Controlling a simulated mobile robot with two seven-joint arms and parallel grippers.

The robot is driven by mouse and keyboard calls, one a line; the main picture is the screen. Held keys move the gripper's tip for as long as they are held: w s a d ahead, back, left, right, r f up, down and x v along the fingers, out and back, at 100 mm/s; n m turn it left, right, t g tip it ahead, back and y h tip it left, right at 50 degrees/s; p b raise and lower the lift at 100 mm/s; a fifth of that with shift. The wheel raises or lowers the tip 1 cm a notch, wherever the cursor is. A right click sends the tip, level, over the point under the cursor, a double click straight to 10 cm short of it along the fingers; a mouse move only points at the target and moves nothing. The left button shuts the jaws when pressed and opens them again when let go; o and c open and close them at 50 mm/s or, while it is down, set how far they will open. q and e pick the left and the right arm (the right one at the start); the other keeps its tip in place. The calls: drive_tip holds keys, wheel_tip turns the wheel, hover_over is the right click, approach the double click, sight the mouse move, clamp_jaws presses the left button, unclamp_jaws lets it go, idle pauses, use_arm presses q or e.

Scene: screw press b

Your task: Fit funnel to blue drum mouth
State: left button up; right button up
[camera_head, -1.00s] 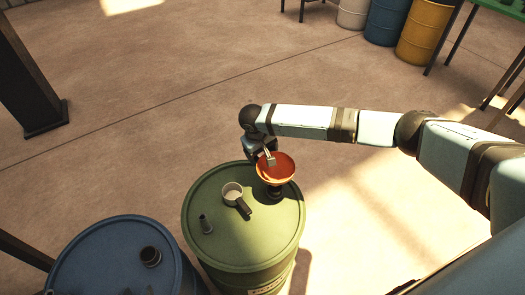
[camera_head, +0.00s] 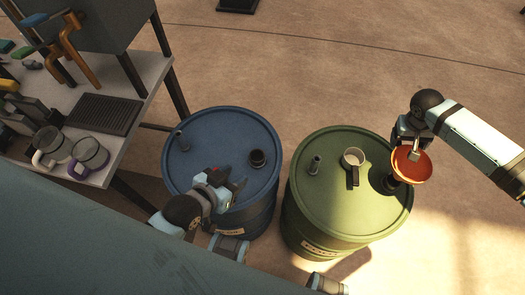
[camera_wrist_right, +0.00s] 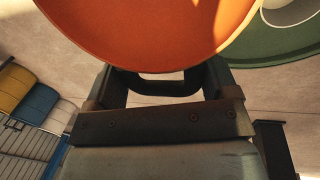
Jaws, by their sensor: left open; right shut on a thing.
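The orange funnel (camera_head: 411,165) is at the right edge of the green drum (camera_head: 335,215). My right gripper (camera_head: 414,150) is shut on its rim, and the wide orange bowl also fills the top of the right wrist view (camera_wrist_right: 160,30). A dark round shape shows beneath the funnel; whether its spout sits in the green drum's mouth is hidden. The blue drum (camera_head: 205,140) stands to the left, with its dark round mouth (camera_head: 258,158) uncovered. My left gripper (camera_head: 232,185) is open and empty over the blue drum's near part, left of and below the mouth.
A white cup with a dark handle (camera_head: 353,158) and a small grey spout (camera_head: 315,165) are on the green drum. The blue drum has a similar spout (camera_head: 181,139). A workbench (camera_head: 128,95) with mugs and tools stands left. The floor behind the drums is clear.

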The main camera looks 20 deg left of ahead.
drive_tip(key=o, duration=0.4)
drive_tip(key=c, duration=0.3)
drive_tip(key=shift+r, duration=0.1)
